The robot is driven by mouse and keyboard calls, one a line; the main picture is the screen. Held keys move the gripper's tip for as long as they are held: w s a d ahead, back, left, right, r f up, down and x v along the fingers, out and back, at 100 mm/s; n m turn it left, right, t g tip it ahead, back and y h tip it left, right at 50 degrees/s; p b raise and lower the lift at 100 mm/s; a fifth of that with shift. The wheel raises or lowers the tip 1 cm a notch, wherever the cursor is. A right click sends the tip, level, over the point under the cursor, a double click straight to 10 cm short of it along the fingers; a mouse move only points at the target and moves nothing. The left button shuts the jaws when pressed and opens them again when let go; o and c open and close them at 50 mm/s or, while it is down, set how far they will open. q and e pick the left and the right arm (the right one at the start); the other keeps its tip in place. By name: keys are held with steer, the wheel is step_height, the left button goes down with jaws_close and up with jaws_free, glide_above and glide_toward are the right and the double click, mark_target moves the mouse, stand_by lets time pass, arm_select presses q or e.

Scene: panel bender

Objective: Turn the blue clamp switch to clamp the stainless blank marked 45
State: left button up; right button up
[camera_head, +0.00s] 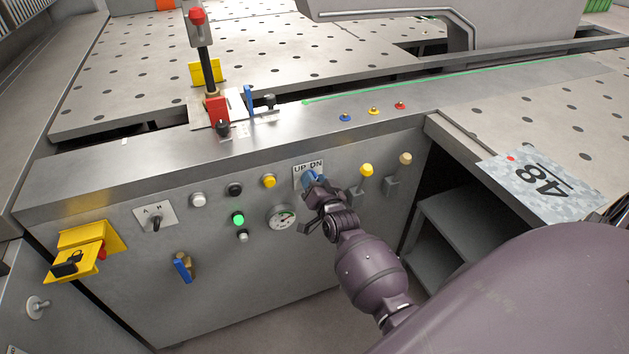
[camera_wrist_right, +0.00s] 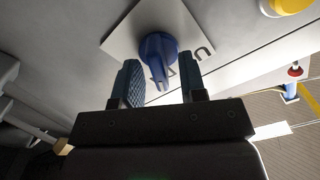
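The blue clamp switch (camera_head: 311,177) sits on a white plate labelled UP and DN on the front of the control panel. In the right wrist view the blue switch (camera_wrist_right: 158,50) shows its round knob, with its lever pointing down toward my gripper. My right gripper (camera_head: 318,190) is at the switch. In the wrist view its two fingers (camera_wrist_right: 161,82) are apart on either side of the lever, with gaps visible; I see no grip on it. My left gripper is out of view.
Close to the switch are a pressure gauge (camera_head: 282,217), a yellow button (camera_head: 269,181), a lit green button (camera_head: 238,219) and a yellow-topped lever (camera_head: 366,171). A red-topped clamp post (camera_head: 205,60) stands on the machine top. An open shelf (camera_head: 455,225) is at right.

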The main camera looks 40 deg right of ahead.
steer(key=p+v, duration=0.1)
steer(key=v, duration=0.9)
steer(key=shift+s, duration=0.4)
stand_by(1.4)
steer(key=s+a+f+n+g+y, duration=0.1)
steer(key=s+a+f+n+g, duration=0.1)
steer(key=s, duration=0.4)
steer(key=s+a+f+n+g+y, duration=0.2)
steer(key=s+a+f+n, duration=0.1)
steer(key=s, duration=0.3)
steer(key=s+a+f+n+g+y, duration=0.1)
steer(key=s+a+f+n+g, duration=0.1)
steer(key=s+n, duration=0.3)
steer(key=shift+s+a+f, duration=0.75)
steer(key=shift+s+a, duration=0.15)
steer(key=shift+s, duration=0.2)
